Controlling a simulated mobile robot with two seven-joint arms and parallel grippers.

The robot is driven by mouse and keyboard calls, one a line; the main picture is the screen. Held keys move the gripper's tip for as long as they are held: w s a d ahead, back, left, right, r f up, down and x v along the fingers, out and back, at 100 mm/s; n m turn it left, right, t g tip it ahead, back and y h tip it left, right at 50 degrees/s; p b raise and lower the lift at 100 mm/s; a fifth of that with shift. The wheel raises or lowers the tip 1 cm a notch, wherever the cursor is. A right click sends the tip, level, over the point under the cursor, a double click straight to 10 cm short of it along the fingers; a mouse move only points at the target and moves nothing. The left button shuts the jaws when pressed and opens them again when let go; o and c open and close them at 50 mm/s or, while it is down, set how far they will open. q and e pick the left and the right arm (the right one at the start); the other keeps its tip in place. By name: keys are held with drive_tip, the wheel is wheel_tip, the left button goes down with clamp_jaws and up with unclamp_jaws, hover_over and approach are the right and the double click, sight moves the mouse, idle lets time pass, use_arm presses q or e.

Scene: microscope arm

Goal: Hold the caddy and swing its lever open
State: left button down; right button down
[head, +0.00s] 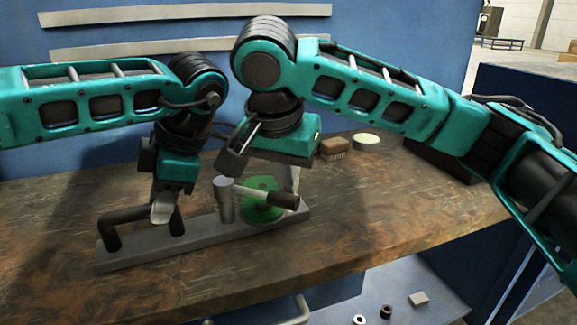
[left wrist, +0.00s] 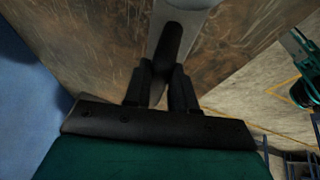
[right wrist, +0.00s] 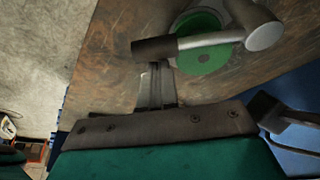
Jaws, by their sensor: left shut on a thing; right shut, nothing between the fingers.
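The caddy is a long grey base bar (head: 130,255) on the workbench. At its left end is a black handle (head: 125,220), also in the left wrist view (left wrist: 172,40). My left gripper (head: 163,208) is shut on this handle. A grey post (head: 223,205) carries the lever, whose black grip (head: 284,200) reaches right over a green disc (head: 255,185). The lever's grip also shows in the right wrist view (right wrist: 160,47). My right gripper (right wrist: 158,68) is shut and empty, its tips close beside the grip's end; I cannot tell whether they touch it.
A brown brush (head: 334,149) and a round pale tin (head: 366,141) stand behind the caddy on the right. The front right of the wooden workbench top (head: 420,205) is clear. Small parts lie on a lower shelf (head: 390,290). A blue panel rises behind.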

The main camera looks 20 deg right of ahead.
use_arm(q)
drive_tip(key=shift+w, duration=0.1)
use_arm(e)
drive_tip(key=s+a+m, duration=0.2)
drive_tip(key=m, duration=0.1)
drive_tip(key=shift+s+a+g+h, duration=0.25)
drive_tip(key=shift+s+g+h, duration=0.1)
drive_tip(key=shift+g+h, duration=0.05)
drive_tip(key=shift+s+a, duration=0.35)
drive_tip(key=shift+a, duration=0.4)
drive_tip(key=shift+s+a, duration=0.35)
drive_tip(key=shift+a, duration=0.35)
drive_tip(key=shift+s+a, duration=0.35)
drive_tip(key=shift+a, duration=0.4)
use_arm(q)
drive_tip(key=shift+d, duration=0.1)
use_arm(e)
drive_tip(key=shift+a, duration=0.15)
approach(282, 203)
drive_tip(key=v, duration=0.4)
drive_tip(key=shift+a, duration=0.2)
use_arm(q)
drive_tip(key=c, duration=0.8)
unclamp_jaws()
drive_tip(key=shift+c, duration=0.2)
